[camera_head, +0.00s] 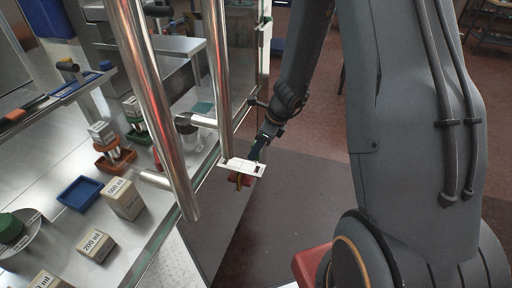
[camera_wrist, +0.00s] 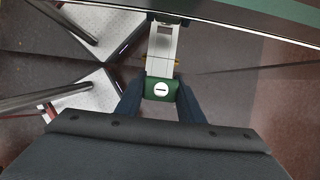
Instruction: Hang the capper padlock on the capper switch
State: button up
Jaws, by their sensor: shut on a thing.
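My gripper (camera_head: 258,150) is low beside the machine's near edge, right of the steel posts. In the wrist view its dark fingers (camera_wrist: 160,98) are shut on a green block with a white, slotted disc, which looks like the padlock (camera_wrist: 160,87). A white plate (camera_head: 242,167), with red and yellow parts (camera_head: 246,181) under it, lies just beyond the fingertips and looks like the switch. The plate also shows in the wrist view (camera_wrist: 162,50), in line with the green block. The shackle is not visible, so I cannot tell whether it passes through the switch.
Two thick steel posts (camera_head: 160,110) stand close left of my gripper. The steel worktop (camera_head: 60,190) holds a blue tray (camera_head: 80,193) and several labelled boxes (camera_head: 123,199). Open floor (camera_head: 310,210) lies right of the machine.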

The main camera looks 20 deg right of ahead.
aim_at(256, 162)
jog(key=shift+f+b, duration=3)
jog(key=shift+f+b, duration=0.35)
jog(key=o, duration=1.3)
jog(key=shift+o, duration=0.2)
